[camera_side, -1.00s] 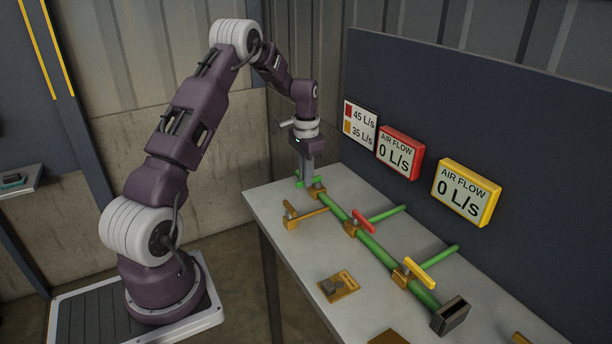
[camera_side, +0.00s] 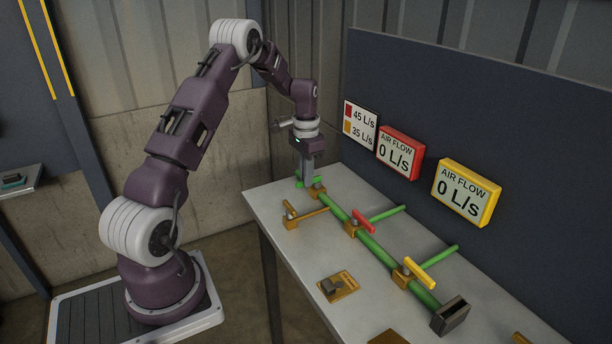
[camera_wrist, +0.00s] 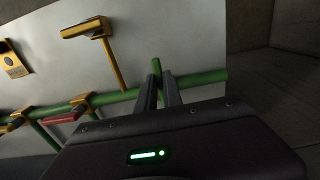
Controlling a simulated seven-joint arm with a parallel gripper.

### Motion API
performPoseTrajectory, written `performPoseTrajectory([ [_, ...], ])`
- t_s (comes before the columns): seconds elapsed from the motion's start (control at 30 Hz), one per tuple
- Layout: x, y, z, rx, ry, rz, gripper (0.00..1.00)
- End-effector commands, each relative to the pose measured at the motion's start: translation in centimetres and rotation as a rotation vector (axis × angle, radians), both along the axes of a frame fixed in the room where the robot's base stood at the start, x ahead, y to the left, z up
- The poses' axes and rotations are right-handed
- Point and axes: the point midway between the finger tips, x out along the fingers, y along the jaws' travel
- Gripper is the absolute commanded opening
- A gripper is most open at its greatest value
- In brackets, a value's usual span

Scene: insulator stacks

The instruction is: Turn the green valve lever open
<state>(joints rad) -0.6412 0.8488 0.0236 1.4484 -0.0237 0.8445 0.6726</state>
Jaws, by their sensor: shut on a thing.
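The green valve lever (camera_wrist: 157,67) shows in the wrist view between the fingertips of my gripper (camera_wrist: 158,82). In the side view my gripper (camera_side: 304,180) points down at the far left end of the green pipe (camera_side: 376,248). It is shut on the green lever, and its fingers hide most of the lever there. The red lever (camera_side: 364,221) and the yellow lever (camera_side: 420,262) sit on brass valve bodies further along the pipe. Both air flow displays, red-framed (camera_side: 400,154) and yellow-framed (camera_side: 465,192), read 0 L/s.
A white sign (camera_side: 360,124) lists 45 L/s in red and 35 L/s in orange. A brass branch with a lever (camera_side: 290,212) stands left of the pipe. A brass plate with a knob (camera_side: 338,286) lies on the grey table (camera_side: 288,252). A dark panel rises behind.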

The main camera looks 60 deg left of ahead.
Motion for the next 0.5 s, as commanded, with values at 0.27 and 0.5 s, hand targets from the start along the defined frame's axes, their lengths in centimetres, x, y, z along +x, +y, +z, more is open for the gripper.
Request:
performPoseTrajectory([
  [0.27, 0.06, -0.15, 0.13, 0.002, -0.002, 0.055, 0.00],
  [0.5, 0.15, -0.83, 0.14, 0.002, -0.002, 0.221, 0.00],
])
